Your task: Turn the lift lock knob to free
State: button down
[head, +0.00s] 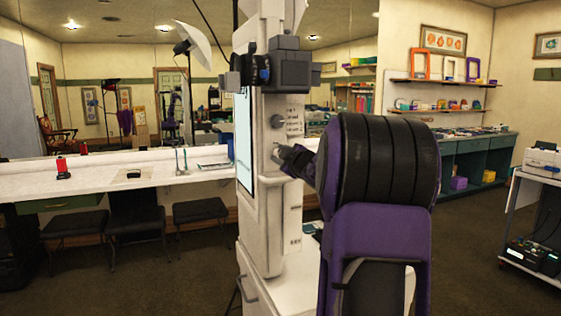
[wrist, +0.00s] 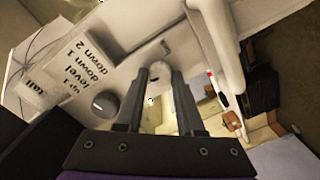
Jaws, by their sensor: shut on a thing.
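A tall white column (head: 272,215) stands at the middle of the head view, with small controls on its side face. My gripper (head: 284,152) reaches that face from the right. In the wrist view my gripper (wrist: 160,73) has its two dark fingers around a small pale knob (wrist: 159,70) and is shut on it. The fingers cover much of the knob, and I cannot read a mark for its setting. A separate grey round knob (wrist: 103,104) sits to the left, free of the fingers; it also shows above my gripper in the head view (head: 278,121).
A printed label (wrist: 82,68) with level words is on the face near the grey knob. A dark camera unit (head: 285,70) sits high on the column. A white counter (head: 110,175) with stools runs along the left. A trolley (head: 535,205) stands at the far right.

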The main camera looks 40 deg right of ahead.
jog(key=shift+n+b, duration=0.45)
jog(key=shift+n, duration=0.45)
jog(key=c, duration=0.5)
grip_release()
jog(key=shift+s, duration=0.1)
jog(key=v, duration=1.1)
jog(key=shift+s+a, duration=0.15)
jog(key=shift+s, duration=0.25)
